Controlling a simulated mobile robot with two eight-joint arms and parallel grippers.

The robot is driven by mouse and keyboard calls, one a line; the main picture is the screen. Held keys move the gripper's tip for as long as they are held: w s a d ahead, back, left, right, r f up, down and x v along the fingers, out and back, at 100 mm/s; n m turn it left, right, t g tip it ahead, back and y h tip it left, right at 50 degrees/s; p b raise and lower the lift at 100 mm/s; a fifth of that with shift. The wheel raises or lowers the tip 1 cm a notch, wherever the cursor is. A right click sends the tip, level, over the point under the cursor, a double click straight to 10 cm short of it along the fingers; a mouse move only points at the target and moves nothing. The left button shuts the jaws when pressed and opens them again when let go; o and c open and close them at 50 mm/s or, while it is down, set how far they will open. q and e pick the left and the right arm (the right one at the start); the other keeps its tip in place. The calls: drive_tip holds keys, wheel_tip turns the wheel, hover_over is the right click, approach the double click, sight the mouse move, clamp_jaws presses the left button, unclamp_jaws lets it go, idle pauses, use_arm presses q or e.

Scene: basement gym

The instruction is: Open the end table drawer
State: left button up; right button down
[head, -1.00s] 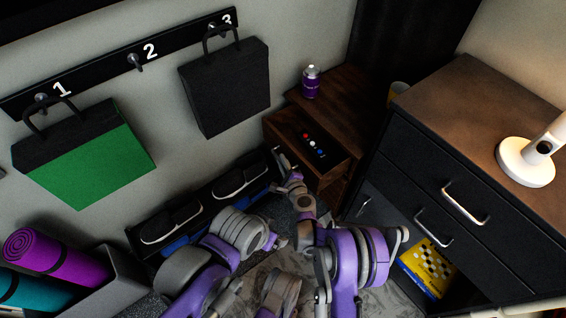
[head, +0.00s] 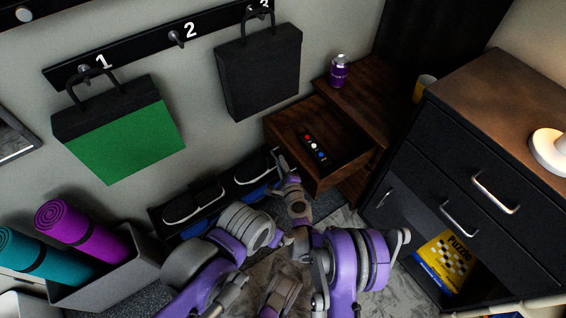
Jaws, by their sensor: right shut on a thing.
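The dark wooden end table (head: 365,105) stands in the corner by the wall. Its drawer (head: 345,163) is pulled well out toward the left and front. A dark remote (head: 312,147) with red, white and blue buttons lies inside it. My right gripper (head: 281,160) is at the drawer's front face, shut on the drawer's handle; the fingers mostly hide the handle.
A shoe rack (head: 160,212) lies along the wall to the left.

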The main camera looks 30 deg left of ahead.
drive_tip(key=c, duration=0.9)
unclamp_jaws()
drive_tip(key=p+v, duration=0.1)
drive_tip(key=v, duration=0.9)
drive_tip(key=shift+s+d+r+p, duration=0.15)
drive_tip(key=shift+s+d+p, duration=0.1)
drive_tip(key=shift+s+p, duration=0.05)
